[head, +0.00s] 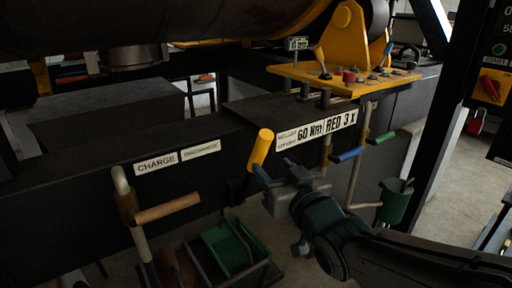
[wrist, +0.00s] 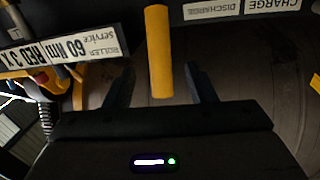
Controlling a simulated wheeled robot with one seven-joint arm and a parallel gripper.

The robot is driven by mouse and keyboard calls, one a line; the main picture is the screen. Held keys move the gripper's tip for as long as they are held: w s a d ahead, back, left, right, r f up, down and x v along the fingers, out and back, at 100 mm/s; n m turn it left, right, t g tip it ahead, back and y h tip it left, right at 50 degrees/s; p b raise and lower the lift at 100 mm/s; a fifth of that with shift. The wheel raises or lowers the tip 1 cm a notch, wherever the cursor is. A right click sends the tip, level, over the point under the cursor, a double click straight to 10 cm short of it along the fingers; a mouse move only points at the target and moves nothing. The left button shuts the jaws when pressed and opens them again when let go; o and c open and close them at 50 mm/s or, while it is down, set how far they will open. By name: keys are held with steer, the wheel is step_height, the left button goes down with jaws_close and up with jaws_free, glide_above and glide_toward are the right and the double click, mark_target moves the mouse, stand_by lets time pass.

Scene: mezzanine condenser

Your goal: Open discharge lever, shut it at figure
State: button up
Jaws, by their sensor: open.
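A lever with a yellow cylindrical grip (head: 261,148) stands tilted at the front of the dark machine bed, right of the plates reading CHARGE (head: 156,164) and, in smaller print, DISCHARGE (head: 200,150). My gripper (head: 275,170) is open just beside the lower part of this grip. In the wrist view the yellow grip (wrist: 158,50) reaches down between the two spread fingers of my gripper (wrist: 160,88), with a gap on each side. A dark panel with green digits (head: 506,14) is cut off at the right edge; its full figure is not readable.
A lever with a wooden handle (head: 168,208) stands at lower left. Blue (head: 347,155) and green (head: 381,138) handles and a green bucket (head: 394,202) lie to the right. A green bin (head: 230,250) sits below. A yellow control console (head: 345,80) stands behind; a red switch (head: 491,87) is at right.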

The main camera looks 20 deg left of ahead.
mark_target(256, 149)
steer(key=p+x, duration=0.1)
steer(key=x, duration=0.8)
steer(key=shift+w+a, duration=0.1)
steer(key=shift+w, duration=0.05)
